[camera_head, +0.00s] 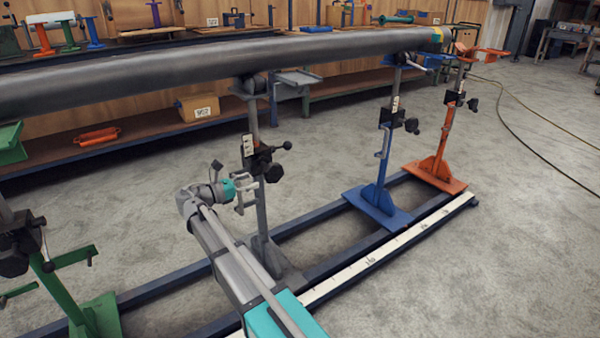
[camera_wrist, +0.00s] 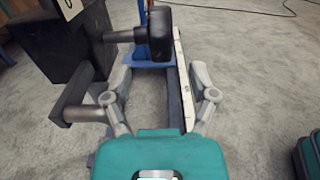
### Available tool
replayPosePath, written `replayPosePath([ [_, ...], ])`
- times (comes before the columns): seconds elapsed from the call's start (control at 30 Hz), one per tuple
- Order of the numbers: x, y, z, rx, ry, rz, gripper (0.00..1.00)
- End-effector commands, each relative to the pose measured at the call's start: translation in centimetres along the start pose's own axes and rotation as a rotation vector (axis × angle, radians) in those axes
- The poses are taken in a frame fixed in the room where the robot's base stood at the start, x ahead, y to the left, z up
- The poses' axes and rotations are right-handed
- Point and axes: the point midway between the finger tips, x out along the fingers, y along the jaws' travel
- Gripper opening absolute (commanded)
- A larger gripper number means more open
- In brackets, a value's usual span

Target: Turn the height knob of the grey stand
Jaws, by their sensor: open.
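The grey stand (camera_head: 262,215) rises from the floor rails under the long pipe, in the middle of the head view. Its black clamp block (camera_head: 257,158) carries a dark height knob (camera_head: 273,173) on the right side. The knob also shows at the top centre of the wrist view (camera_wrist: 161,36), on a short shaft from the block. My gripper (camera_head: 246,193) is open and empty, just left of and below the knob in the head view. In the wrist view my gripper (camera_wrist: 160,76) has its fingers spread, with the knob apart from them, ahead between their lines.
A grey bar (camera_wrist: 78,108) juts from the block close by my left finger. The pipe (camera_head: 190,72) runs overhead. A blue stand (camera_head: 382,170) and an orange stand (camera_head: 440,150) are to the right, a green stand (camera_head: 70,285) to the left. Open floor (camera_head: 480,260) lies at right.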

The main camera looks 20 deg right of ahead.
Motion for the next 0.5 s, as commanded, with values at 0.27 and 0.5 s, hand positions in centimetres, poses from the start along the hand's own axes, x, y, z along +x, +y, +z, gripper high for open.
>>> replayPosePath([
  [0.27, -4.0, 0.1, 0.0, 0.0, 0.0, 0.001, 0.74],
  [0.5, -4.3, -1.0, 0.8, 0.039, 0.045, -0.011, 0.74],
])
